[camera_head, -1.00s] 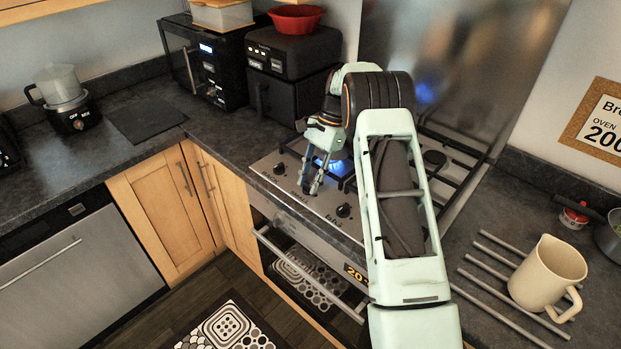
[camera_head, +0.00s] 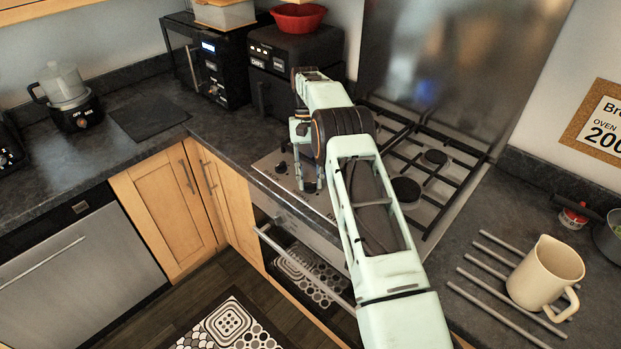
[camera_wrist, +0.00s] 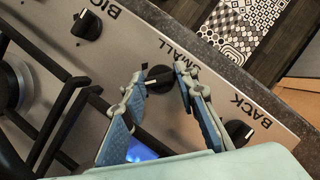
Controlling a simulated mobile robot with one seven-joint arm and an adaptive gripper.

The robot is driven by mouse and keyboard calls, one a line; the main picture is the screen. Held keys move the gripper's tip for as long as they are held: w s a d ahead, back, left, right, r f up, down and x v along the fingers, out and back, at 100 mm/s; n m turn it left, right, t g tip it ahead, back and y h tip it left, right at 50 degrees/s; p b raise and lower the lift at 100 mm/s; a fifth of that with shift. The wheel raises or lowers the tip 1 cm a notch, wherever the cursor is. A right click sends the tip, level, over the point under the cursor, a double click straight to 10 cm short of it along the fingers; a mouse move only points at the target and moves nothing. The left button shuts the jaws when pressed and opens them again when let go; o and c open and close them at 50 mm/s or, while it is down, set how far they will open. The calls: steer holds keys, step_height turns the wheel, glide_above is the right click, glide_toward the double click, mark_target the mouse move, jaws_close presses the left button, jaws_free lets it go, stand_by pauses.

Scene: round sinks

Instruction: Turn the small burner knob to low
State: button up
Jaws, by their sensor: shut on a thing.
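The black small burner knob (camera_wrist: 158,79), beside the printed word SMALL, sits on the steel front strip of the hob in the wrist view. My gripper (camera_wrist: 158,74) has one finger on each side of it and is shut on it. A light pointer mark shows on the knob's left side in that view. In the head view my gripper (camera_head: 309,187) reaches down to the hob's front strip, and the knob is mostly hidden between the fingers. A blue flame (camera_wrist: 141,151) shows beyond the fingers in the wrist view.
The BIG knob (camera_wrist: 87,24) and BACK knob (camera_wrist: 237,133) flank the held knob. Black pan supports (camera_wrist: 57,125) lie close to one finger. A black air fryer (camera_head: 290,60) stands behind my arm. A cream jug (camera_head: 545,272) is at the right, clear of it.

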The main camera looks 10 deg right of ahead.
steer(key=n+h, duration=0.2)
steer(key=n, duration=0.3)
steer(key=shift+a+n, duration=0.1)
steer(key=shift+n, duration=0.2)
stand_by(0.5)
steer(key=o, duration=1.2)
steer(key=shift+c, duration=0.2)
step_height(320, 180, up, 10)
steer(key=shift+t+b, duration=0.3)
